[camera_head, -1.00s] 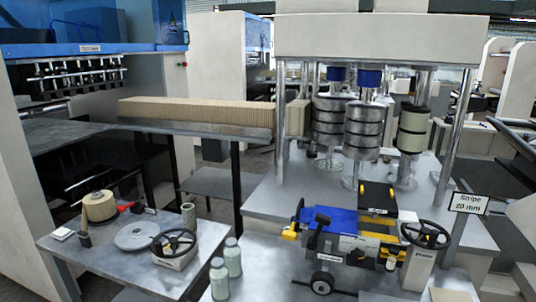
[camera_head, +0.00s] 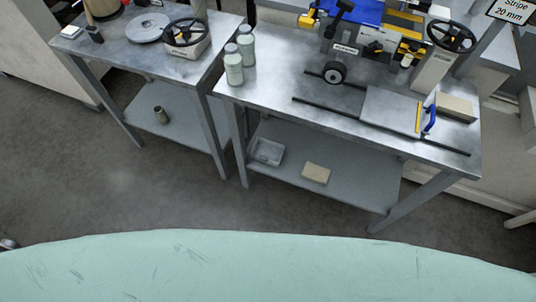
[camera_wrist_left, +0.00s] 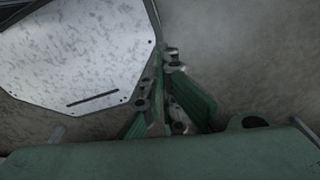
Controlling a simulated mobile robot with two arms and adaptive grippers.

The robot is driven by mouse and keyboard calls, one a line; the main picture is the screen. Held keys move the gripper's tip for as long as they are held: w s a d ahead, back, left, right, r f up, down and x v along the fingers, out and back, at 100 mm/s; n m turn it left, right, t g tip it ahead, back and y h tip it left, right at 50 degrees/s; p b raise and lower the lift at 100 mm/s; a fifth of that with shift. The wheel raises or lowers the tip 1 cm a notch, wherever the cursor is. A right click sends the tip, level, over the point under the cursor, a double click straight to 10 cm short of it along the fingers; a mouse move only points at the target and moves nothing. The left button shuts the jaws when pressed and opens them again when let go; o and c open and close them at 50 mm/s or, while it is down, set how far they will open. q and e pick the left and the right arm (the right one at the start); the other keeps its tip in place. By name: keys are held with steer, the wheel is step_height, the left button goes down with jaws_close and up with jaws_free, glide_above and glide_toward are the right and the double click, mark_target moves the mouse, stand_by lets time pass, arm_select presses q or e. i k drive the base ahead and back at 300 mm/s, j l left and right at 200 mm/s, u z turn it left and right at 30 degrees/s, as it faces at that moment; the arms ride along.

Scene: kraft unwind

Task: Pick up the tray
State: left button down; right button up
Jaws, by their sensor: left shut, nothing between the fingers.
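A small grey tray (camera_head: 267,151) with raised walls sits on the lower shelf of the right-hand workbench, near the shelf's left end. It looks empty. My left gripper (camera_wrist_left: 167,58) shows in the left wrist view, with its green fingers shut and nothing between them, above the grey floor. The tray does not show in that view, and the gripper is away from it. My right gripper is in neither view.
A beige block (camera_head: 316,173) lies on the shelf right of the tray. The bench top (camera_head: 285,92) and its legs frame the shelf. The floor (camera_head: 140,190) in front is clear.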

mark_target(269, 152)
steer(key=k+l+z, duration=0.15)
steer(key=l, duration=0.35)
steer(key=l+z, duration=0.15)
steer(key=l, duration=0.35)
steer(key=k+l+z, duration=0.15)
steer(key=l, duration=0.35)
steer(key=i, duration=0.05)
